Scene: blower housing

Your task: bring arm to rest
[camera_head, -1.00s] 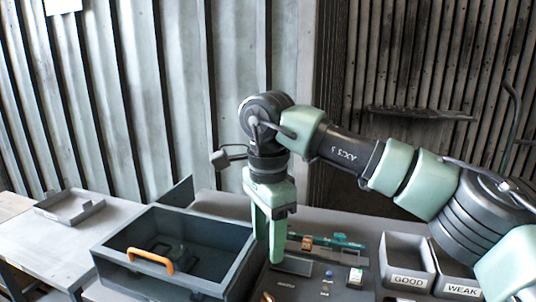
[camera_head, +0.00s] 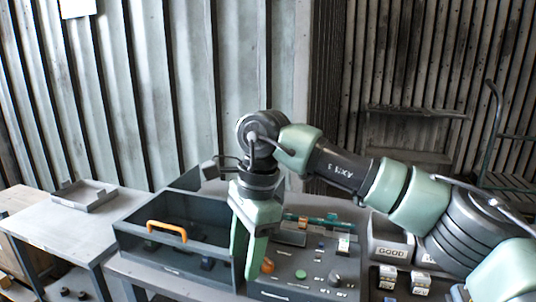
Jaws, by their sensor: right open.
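My right arm comes in from the right and reaches across the table to the middle of the view. My right gripper (camera_head: 247,262) hangs from its wrist, pointing down, with its green fingers apart. I see nothing between the fingers. It shows between the dark grey box (camera_head: 185,262) with the orange handle (camera_head: 167,230) and the dark control panel (camera_head: 300,287). The fingertips overlap the panel's left edge in the picture; I cannot tell whether they touch anything. My left gripper is not in view.
The panel bears knobs, buttons and small coloured parts. A bin labelled GOOD (camera_head: 390,250) stands behind my forearm, with small white-topped blocks (camera_head: 420,280) in front of it. At left, a side table (camera_head: 70,225) holds a shallow grey tray (camera_head: 85,195). A corrugated wall stands behind.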

